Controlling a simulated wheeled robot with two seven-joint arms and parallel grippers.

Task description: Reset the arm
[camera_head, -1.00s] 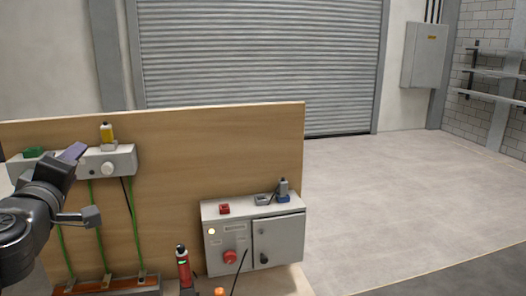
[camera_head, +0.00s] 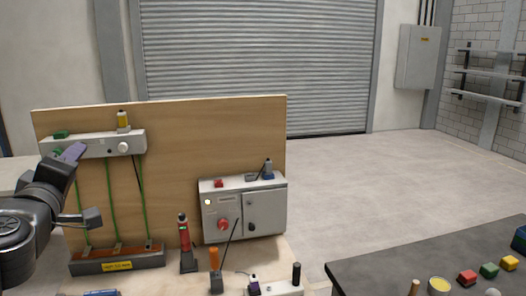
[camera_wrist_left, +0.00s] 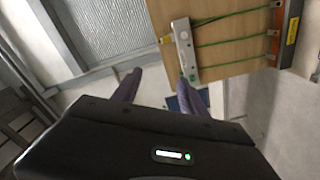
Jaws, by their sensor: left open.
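My left gripper (camera_head: 82,184) is at the left of the head view, in front of the wooden board, with its jaws spread and nothing between them. One purple finger overlaps the left end of the grey switch strip (camera_head: 105,146) in the picture; I cannot tell whether they touch. In the left wrist view the gripper (camera_wrist_left: 156,86) shows two purple fingers apart, with the strip (camera_wrist_left: 185,48) behind the right finger. My right gripper is not in view.
The wooden board (camera_head: 230,125) carries green cables. A control box (camera_head: 222,204) with a red knob stands at its right. A red-and-black tool (camera_head: 184,236) and an orange-handled one (camera_head: 214,262) stand in front. A dark table (camera_head: 400,268) with coloured blocks is at right. Open floor lies beyond.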

